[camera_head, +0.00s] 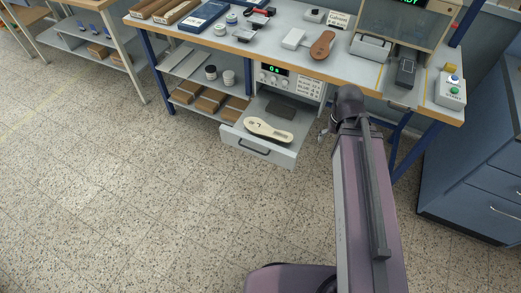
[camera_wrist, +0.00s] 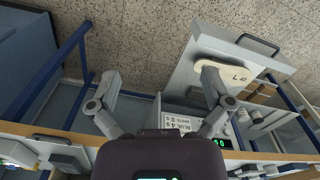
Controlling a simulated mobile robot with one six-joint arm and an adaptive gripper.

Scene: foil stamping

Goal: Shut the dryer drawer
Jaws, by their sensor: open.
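The dryer (camera_head: 289,84) stands under the workbench, with a lit green display and knobs. Its drawer (camera_head: 232,139) is pulled out towards the room, with a dark handle (camera_head: 254,147) on its front. A cream sole-shaped piece (camera_head: 268,130) and a dark flat block (camera_head: 283,113) lie in the drawer. My gripper (camera_head: 325,128) is to the right of the drawer, partly hidden by my arm. In the wrist view my gripper (camera_wrist: 160,82) is open and empty. There, the drawer (camera_wrist: 184,76) and its handle (camera_wrist: 259,44) show at the right, with one finger overlapping the drawer.
The workbench (camera_head: 262,45) carries a brown sole (camera_head: 322,45), jars and a stamping machine. Shelves with brown boxes (camera_head: 210,101) stand left of the dryer. A blue cabinet (camera_head: 475,165) is at the right, beyond blue bench legs. The floor before the drawer is clear.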

